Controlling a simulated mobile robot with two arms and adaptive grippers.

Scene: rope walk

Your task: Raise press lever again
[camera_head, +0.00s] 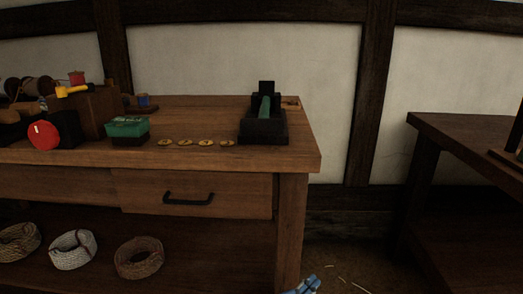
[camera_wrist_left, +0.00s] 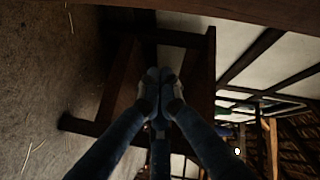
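The press (camera_head: 263,129) is a small black block with a black upright at its back, standing near the right end of the workbench. Its green lever (camera_head: 265,107) runs from the upright toward the front of the block; its exact angle is hard to tell from here. My left gripper (camera_head: 306,285) shows only as a bluish tip at the bottom edge, low in front of the bench and well apart from the press. In the left wrist view its fingertips (camera_wrist_left: 159,76) come together with nothing seen between them. My right gripper is not in view.
The workbench (camera_head: 220,159) has a drawer with a black handle (camera_head: 188,200). Several yellow discs (camera_head: 205,142) lie left of the press, beside a green-topped box (camera_head: 128,126). Rope coils (camera_head: 139,257) lie on the lower shelf. Another table (camera_head: 455,135) stands right, across open floor.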

